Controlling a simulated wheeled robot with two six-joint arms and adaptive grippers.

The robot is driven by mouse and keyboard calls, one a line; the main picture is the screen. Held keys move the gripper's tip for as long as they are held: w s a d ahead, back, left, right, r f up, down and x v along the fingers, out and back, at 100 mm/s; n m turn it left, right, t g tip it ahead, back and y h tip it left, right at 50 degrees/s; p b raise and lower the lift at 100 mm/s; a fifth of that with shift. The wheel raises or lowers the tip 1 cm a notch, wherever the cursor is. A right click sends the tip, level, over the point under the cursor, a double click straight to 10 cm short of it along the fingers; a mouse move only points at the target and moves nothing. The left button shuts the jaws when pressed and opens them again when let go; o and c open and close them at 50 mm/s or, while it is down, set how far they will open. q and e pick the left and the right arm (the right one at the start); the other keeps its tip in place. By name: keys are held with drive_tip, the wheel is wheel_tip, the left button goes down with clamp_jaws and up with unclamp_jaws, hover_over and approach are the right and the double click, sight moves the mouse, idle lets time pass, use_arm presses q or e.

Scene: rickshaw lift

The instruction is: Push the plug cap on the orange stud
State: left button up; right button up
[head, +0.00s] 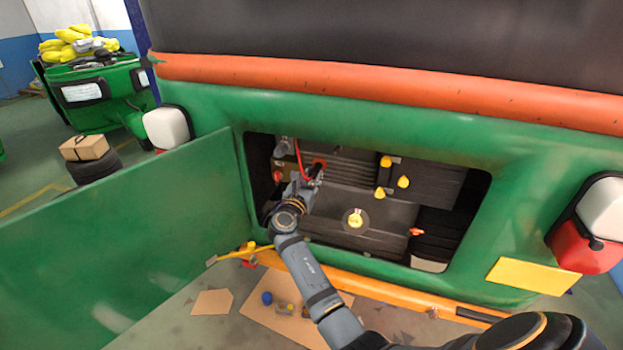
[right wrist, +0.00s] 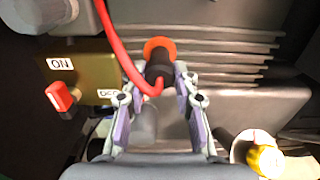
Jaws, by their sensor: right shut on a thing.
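In the right wrist view my right gripper (right wrist: 157,80) is shut on the dark plug cap (right wrist: 158,66), which has a red cable attached. The orange stud (right wrist: 158,45) shows as an orange ring directly behind the cap. The cap lines up with it and covers its middle; I cannot tell how far it is on. In the head view my right gripper (head: 315,174) reaches into the open rear bay, with the orange stud (head: 320,163) just beyond its tips. My left gripper is not in view.
A box with an ON label and red switch (right wrist: 60,97) sits left of the gripper. A yellow-topped cap (right wrist: 266,160) is at lower right. Several yellow knobs (head: 403,181) sit right in the bay. The open green door (head: 130,235) stands left.

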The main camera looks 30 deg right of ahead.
drive_tip(key=shift+w, duration=0.1)
idle(0.3)
drive_tip(key=o, duration=1.1)
drive_tip(key=shift+o, duration=0.2)
drive_tip(key=shift+c, duration=0.6)
